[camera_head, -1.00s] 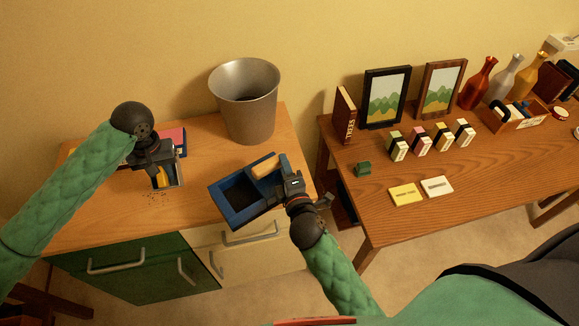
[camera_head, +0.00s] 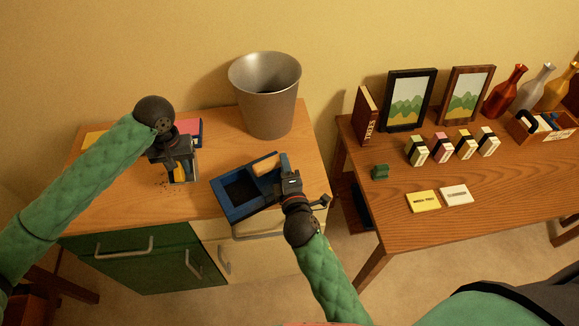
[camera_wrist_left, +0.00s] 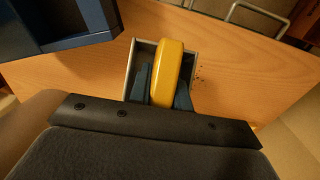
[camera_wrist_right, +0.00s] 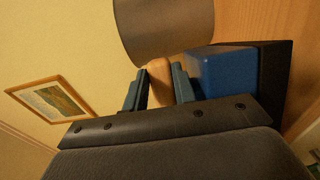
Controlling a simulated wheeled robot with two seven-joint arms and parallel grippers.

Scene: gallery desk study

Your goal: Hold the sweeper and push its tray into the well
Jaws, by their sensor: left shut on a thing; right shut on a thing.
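The blue sweeper (camera_head: 256,207) is at the right end of the small desk, with a dark open well (camera_head: 240,188) and a wooden handle (camera_head: 266,163). My right gripper (camera_head: 284,172) is shut on that handle, which also shows between the fingers in the right wrist view (camera_wrist_right: 160,82). My left gripper (camera_head: 179,168) is shut on the yellow handle (camera_wrist_left: 172,75) of a grey metal tray (camera_wrist_left: 190,65). The tray is over the desk, left of the sweeper and apart from it. I cannot tell whether the sweeper touches the desktop.
A grey metal bin (camera_head: 266,105) stands behind the sweeper. Dark crumbs (camera_head: 165,185) lie beside the tray. A pink-and-blue item (camera_head: 188,128) lies behind my left gripper. A second table (camera_head: 400,235) with frames, bottles and small boxes stands right, across a gap.

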